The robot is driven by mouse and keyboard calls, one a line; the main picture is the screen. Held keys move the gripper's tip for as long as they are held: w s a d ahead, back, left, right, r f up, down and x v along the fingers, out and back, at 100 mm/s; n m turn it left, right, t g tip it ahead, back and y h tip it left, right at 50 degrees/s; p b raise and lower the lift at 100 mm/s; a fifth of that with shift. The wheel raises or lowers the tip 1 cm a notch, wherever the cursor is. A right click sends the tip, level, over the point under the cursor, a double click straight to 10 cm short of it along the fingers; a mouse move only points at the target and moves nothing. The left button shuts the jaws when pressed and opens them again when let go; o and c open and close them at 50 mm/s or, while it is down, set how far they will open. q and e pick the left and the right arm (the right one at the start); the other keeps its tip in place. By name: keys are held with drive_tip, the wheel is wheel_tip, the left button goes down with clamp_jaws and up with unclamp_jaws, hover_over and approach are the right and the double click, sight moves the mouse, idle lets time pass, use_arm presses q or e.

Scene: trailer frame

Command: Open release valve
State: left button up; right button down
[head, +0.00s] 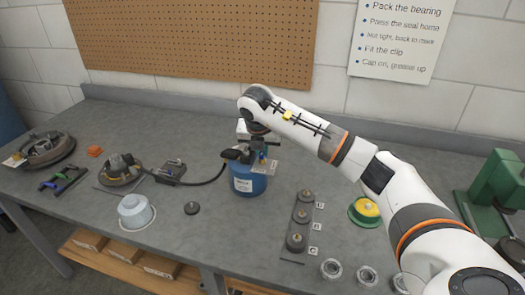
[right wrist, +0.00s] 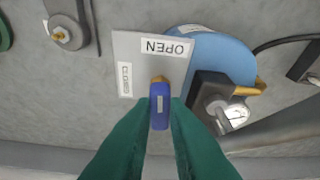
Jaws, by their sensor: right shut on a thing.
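The release valve has a blue handle (right wrist: 159,108) on a brass pivot beside a grey plate. An OPEN label (right wrist: 166,47) is on the plate's top edge and a CLOSED label (right wrist: 125,80) on its left in the right wrist view. The handle points down in that view, on the pivot's far side from OPEN. My right gripper (right wrist: 158,112) is shut on the handle. In the head view, my right gripper (head: 262,152) is over the blue canister (head: 246,182) that carries the plate (head: 266,167); the arm hides part of its top. My left gripper is out of view.
A black hose (head: 205,181) runs left from the canister to a small dark box (head: 171,173). A grey plate with several dark round parts (head: 303,214) lies to the right. Bare bench (head: 225,240) lies in front of the canister.

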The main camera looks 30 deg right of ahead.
drive_tip(key=shift+w+m, duration=0.1)
drive_tip(key=shift+m, duration=0.4)
drive_tip(key=c, duration=1.4)
unclamp_jaws()
drive_tip(key=shift+c, duration=0.2)
drive_tip(key=shift+r, duration=0.1)
drive_tip(key=b+v, duration=0.1)
drive_tip(key=v, duration=1.1)
drive_tip(key=shift+w, duration=0.2)
drive_tip(key=shift+a+g, duration=0.1)
drive_tip(key=shift+g, duration=0.2)
